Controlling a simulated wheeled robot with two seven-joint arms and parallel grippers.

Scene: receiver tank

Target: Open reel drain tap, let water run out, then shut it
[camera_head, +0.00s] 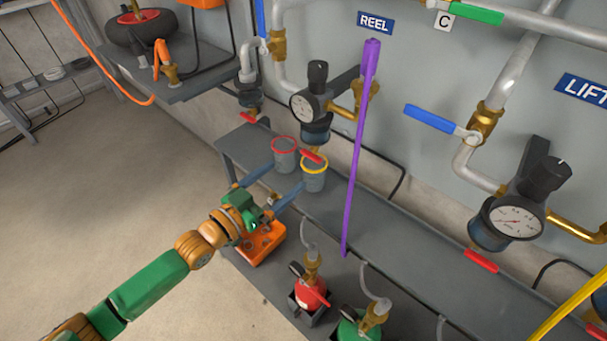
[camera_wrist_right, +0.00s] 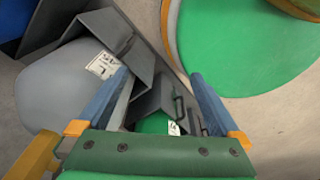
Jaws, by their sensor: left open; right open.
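The REEL sign (camera_head: 375,22) is on the wall. Below it is the reel unit with a round gauge (camera_head: 304,106) and a dark blue bowl (camera_head: 316,132). The red drain tap lever (camera_head: 312,156) is under the bowl, just above a yellow-rimmed cup (camera_head: 314,178). A red-rimmed cup (camera_head: 285,158) stands to its left. My left gripper (camera_head: 286,175) is open, its blue fingers pointing toward the cups, below and left of the lever; I cannot tell whether it touches a cup. My right gripper (camera_wrist_right: 158,85) is open with nothing held, away from the unit.
An orange box (camera_head: 262,244) lies beneath my left gripper. Red (camera_head: 308,292) and green (camera_head: 358,328) bottle-like units stand on the lower shelf. The LIFT unit gauge (camera_head: 514,220) is further right. The floor at left is clear.

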